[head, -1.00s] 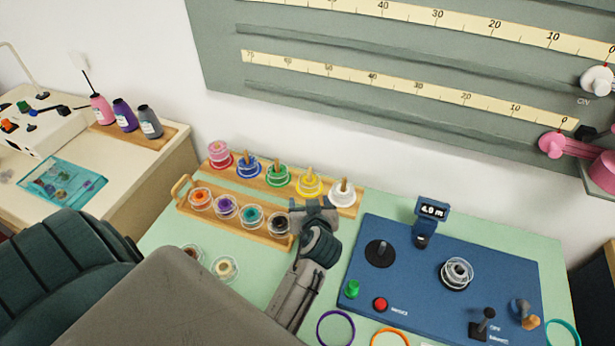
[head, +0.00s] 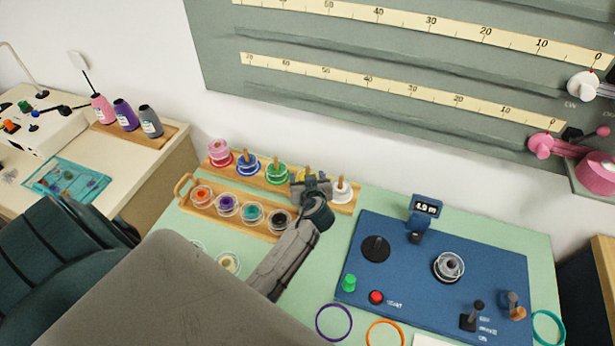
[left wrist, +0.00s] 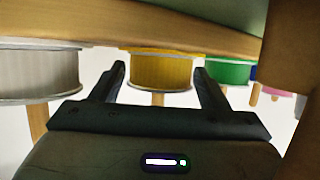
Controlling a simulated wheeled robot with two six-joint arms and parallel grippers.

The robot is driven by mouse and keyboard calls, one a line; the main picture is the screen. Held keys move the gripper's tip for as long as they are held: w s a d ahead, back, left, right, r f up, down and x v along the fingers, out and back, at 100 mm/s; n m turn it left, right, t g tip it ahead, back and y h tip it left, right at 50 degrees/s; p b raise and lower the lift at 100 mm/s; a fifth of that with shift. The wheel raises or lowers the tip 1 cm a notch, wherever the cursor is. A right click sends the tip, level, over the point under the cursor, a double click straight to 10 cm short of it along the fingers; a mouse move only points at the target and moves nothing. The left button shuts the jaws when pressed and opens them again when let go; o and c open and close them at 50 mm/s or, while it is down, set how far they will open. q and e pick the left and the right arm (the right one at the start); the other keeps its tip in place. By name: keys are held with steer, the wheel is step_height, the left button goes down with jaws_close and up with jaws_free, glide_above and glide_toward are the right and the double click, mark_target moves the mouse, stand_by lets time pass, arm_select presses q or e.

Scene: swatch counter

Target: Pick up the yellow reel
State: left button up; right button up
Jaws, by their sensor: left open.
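The yellow reel (left wrist: 161,72) is on its wooden peg between the white and green reels. In the left wrist view, which looks upside down, it sits between the two open fingers of my left gripper (left wrist: 160,75). I cannot tell whether the fingers touch it. In the head view, my left gripper (head: 313,184) is over the back rack and hides most of the yellow reel (head: 298,176). My right gripper is not in view.
The back rack also holds pink, blue, green (head: 277,173) and white (head: 342,190) reels. A front tray (head: 182,190) holds orange, purple, teal and black reels. A blue machine panel (head: 400,275) stands to the right. Loose rings lie at the front.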

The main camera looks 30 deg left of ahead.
arm_select(q)
steer(key=shift+w+a+f, duration=0.15)
steer(key=shift+w, duration=0.05)
steer(key=c, duration=0.7)
steer(key=shift+c, duration=0.2)
